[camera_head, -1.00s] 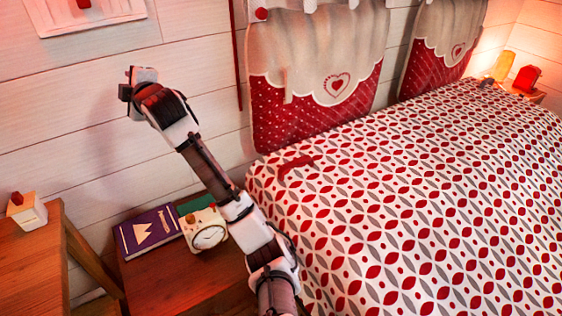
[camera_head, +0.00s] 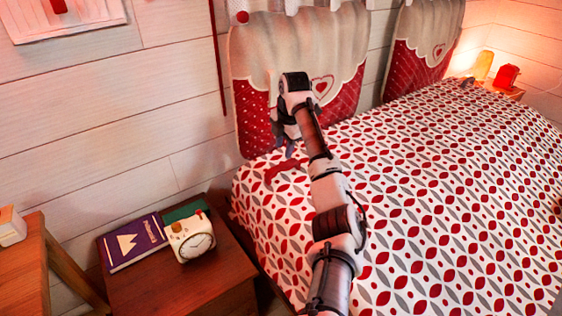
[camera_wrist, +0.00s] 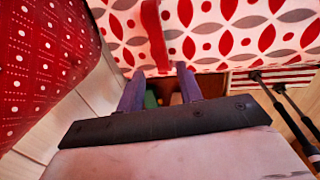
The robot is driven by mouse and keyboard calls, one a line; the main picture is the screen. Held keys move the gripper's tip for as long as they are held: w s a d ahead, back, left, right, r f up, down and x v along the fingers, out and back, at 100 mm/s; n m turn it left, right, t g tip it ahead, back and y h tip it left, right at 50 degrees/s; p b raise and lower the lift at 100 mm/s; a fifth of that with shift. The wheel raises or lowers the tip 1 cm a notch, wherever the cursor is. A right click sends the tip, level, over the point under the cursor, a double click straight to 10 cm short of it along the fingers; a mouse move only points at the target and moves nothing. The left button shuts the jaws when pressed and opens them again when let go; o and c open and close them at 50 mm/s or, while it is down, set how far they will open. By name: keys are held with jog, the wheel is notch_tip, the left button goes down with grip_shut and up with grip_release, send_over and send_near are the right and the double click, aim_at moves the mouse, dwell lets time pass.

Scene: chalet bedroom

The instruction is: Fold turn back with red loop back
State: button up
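The bed cover (camera_head: 420,190), white with red and grey leaf shapes, lies spread over the bed. A red loop (camera_head: 281,170) lies on its near-left corner beside the headboard. In the wrist view, a red strip of the loop (camera_wrist: 154,38) runs down the cover towards my fingers. My gripper (camera_head: 284,146) hangs above this corner, just behind the loop in the head view. In the wrist view, my gripper (camera_wrist: 160,72) is open, its two purple fingers apart, with nothing seen held between them. I cannot tell whether a finger touches the loop.
The red and cream headboard cushion (camera_head: 300,80) stands close to my gripper. A wooden bedside table (camera_head: 190,278) at left holds a white clock (camera_head: 190,237) and a purple book (camera_head: 132,243). A red lantern-like object (camera_head: 506,76) stands at the far right. The wall is left.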

aim_at(281, 167)
jog(key=f, duration=0.2)
jog(key=w+f, duration=0.1)
jog(key=f, duration=0.2)
jog(key=a+f+p, duration=0.1)
jog(key=f, duration=0.2)
jog(key=shift+w, duration=0.15)
jog(key=shift+c, duration=0.2)
grip_shut()
